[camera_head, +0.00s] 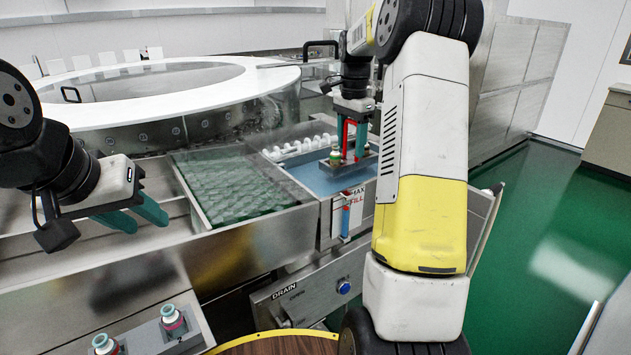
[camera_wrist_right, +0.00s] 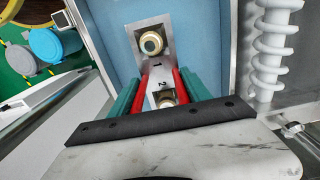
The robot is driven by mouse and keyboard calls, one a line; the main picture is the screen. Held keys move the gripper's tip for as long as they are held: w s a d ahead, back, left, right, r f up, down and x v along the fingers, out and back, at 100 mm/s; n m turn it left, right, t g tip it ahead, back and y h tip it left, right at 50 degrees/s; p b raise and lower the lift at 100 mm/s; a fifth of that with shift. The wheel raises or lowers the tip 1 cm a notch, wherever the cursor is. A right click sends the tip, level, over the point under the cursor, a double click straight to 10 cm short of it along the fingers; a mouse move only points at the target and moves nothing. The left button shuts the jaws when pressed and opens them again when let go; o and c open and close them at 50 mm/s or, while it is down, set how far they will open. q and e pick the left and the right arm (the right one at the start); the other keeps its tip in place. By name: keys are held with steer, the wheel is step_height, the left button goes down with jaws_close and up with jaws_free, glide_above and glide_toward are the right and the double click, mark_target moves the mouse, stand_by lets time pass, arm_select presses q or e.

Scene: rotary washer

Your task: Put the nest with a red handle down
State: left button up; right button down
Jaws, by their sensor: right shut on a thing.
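My right gripper (camera_head: 350,128) is shut on the red handle (camera_head: 347,140) of a grey nest (camera_head: 362,168). The nest carries vials and hangs upright over the blue surface of a compartment (camera_head: 318,180); I cannot tell whether it touches it. In the right wrist view the teal fingers (camera_wrist_right: 160,92) flank the red handle (camera_wrist_right: 181,80), and the nest (camera_wrist_right: 142,36) shows marks 1 and 2 beside two vials. My left gripper (camera_head: 132,214) is at the left with its teal fingers apart and empty.
A second nest (camera_head: 155,340) with two vials stands at the lower left. A green-tinted compartment (camera_head: 235,185) lies left of the blue one. A white screw (camera_wrist_right: 268,50) runs along the blue compartment. A round washer with a white rim (camera_head: 190,103) stands behind.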

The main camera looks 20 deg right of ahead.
mark_target(345, 156)
steer(key=shift+w+a+f, duration=0.5)
steer(key=shift+w+f, duration=0.05)
steer(key=shift+f, duration=0.05)
step_height(345, 156, down, 4)
steer(key=shift+f, duration=2.6)
steer(key=shift+c, duration=2.4)
jaws_free()
steer(key=shift+f, duration=0.15)
